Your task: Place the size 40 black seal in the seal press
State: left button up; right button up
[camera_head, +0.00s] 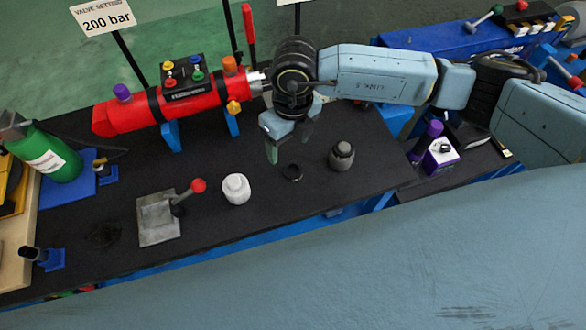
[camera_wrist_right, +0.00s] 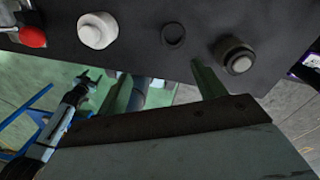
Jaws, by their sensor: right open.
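A small black ring (camera_head: 292,172), which looks like the seal, lies flat on the dark table between a white round piece (camera_head: 236,188) and a dark grey round piece (camera_head: 342,156). My right gripper (camera_head: 288,143) is open and empty above the table, just behind the ring. In the right wrist view the ring (camera_wrist_right: 174,34) lies beyond the spread fingers (camera_wrist_right: 160,88), apart from them. A grey plate with a red-knobbed lever (camera_head: 160,216), perhaps the seal press, is left of the white piece. A blue-grey arm with dark tips (camera_wrist_right: 86,84), apparently my left one, shows in the wrist view; its jaw state is unclear.
A red cylinder with coloured caps (camera_head: 160,108) lies on blue supports at the back. A purple-topped item (camera_head: 435,135) is to the right. The dark table (camera_head: 215,225) is clear in front of the white piece.

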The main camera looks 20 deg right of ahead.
jog(key=d+f, duration=0.1)
jog(key=d, duration=0.1)
send_over(294, 174)
jog(key=shift+h, duration=0.4)
notch_tip(294, 174, down, 6)
jog(key=shift+s+d+f, duration=0.1)
jog(key=shift+f, duration=3.1)
jog(key=c, duration=1.1)
jog(key=shift+o, duration=0.2)
jog(key=shift+r, duration=0.1)
